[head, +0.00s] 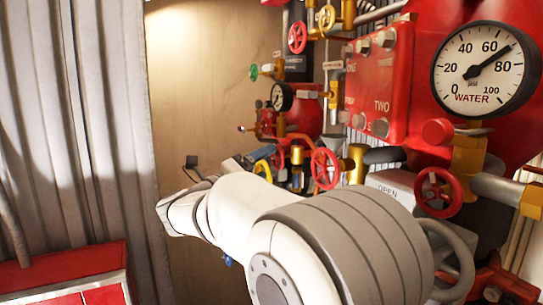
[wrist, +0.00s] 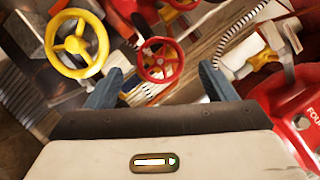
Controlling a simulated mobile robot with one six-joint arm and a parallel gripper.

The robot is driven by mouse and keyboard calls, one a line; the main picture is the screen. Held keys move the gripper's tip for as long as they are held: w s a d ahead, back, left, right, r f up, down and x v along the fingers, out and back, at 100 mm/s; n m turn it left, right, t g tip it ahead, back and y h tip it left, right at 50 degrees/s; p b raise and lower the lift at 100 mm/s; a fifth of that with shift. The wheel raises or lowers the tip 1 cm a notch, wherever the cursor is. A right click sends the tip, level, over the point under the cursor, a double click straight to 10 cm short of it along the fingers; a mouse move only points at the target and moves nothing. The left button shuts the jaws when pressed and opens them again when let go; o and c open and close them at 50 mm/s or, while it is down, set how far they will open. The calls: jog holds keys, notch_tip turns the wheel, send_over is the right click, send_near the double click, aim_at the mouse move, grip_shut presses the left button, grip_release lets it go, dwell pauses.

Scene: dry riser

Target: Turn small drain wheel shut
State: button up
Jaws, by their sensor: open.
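A small red spoked handwheel (wrist: 160,61) shows in the wrist view, framed between the two blue fingers of my gripper (wrist: 160,78). The fingers are open, one on each side of the wheel's image. I cannot tell whether they touch its rim or how far away it is. No label shows that it is the drain wheel. In the head view my gripper (head: 263,153) points into the valve cluster, its tips partly hidden among red and yellow parts.
A larger yellow handwheel (wrist: 76,43) lies left of my gripper. In the head view, red handwheels (head: 325,168) and (head: 437,192) stand to the right, below a water gauge (head: 485,70). Pipes crowd the cluster. The wooden panel (head: 195,90) to the left is clear.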

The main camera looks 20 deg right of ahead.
aim_at(275, 158)
jog(key=p+x, duration=0.1)
jog(key=x, duration=0.4)
jog(key=shift+d, duration=0.25)
jog(key=shift+c, duration=0.6)
